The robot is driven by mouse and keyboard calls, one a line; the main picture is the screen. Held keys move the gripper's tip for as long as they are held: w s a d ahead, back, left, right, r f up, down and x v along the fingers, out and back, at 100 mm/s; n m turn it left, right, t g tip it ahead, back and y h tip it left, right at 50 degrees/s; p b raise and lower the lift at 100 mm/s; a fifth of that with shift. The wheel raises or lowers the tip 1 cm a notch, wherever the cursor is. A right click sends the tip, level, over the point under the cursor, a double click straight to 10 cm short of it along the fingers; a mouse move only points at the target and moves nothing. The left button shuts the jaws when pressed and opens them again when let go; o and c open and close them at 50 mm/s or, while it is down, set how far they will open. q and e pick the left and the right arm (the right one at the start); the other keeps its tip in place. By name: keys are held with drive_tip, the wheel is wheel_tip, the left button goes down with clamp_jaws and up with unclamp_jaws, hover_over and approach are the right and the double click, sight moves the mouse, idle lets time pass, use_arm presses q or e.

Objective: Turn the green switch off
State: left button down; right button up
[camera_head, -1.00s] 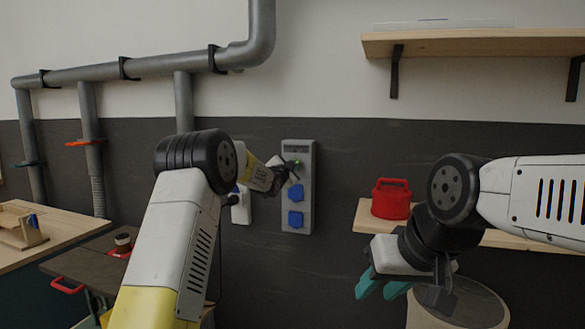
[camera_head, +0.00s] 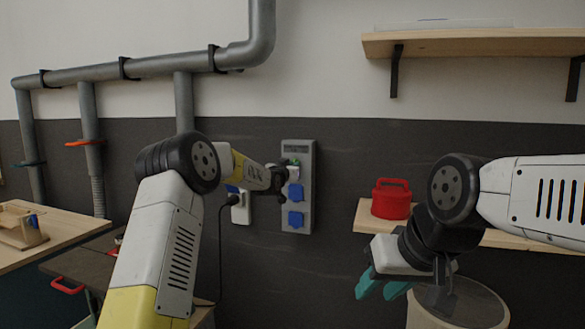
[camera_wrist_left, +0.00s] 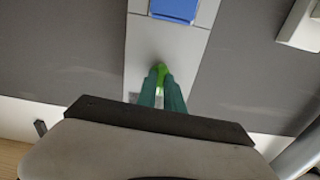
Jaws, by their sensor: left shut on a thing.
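The green switch (camera_head: 295,162) is near the top of a grey wall panel, partly hidden by my left gripper in the head view. It also shows in the left wrist view (camera_wrist_left: 161,70), bright green between the fingertips. My left gripper (camera_wrist_left: 161,84) has its teal fingers close together on the switch, at the panel's face. In the head view my left gripper (camera_head: 288,172) is in front of the panel's upper part. My right gripper (camera_head: 383,285) hangs at the right, away from the panel, with its teal fingers a little apart and empty.
The grey panel (camera_head: 308,190) carries blue socket covers (camera_head: 295,219) below the switch. A white outlet box (camera_head: 242,208) with a black cable is at its left. A red container (camera_head: 391,199) stands on a wooden shelf (camera_head: 362,217) to the right. Grey pipes (camera_head: 150,66) run along the wall.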

use_arm(q)
drive_tip(key=shift+f+n, duration=0.15)
drive_tip(key=shift+n, duration=0.25)
drive_tip(key=c, duration=1.5)
unclamp_jaws()
drive_tip(key=shift+o, duration=0.2)
drive_tip(key=shift+s, duration=0.1)
drive_tip(key=v, duration=0.7)
drive_tip(key=shift+s+a, duration=0.15)
drive_tip(key=shift+s, duration=0.15)
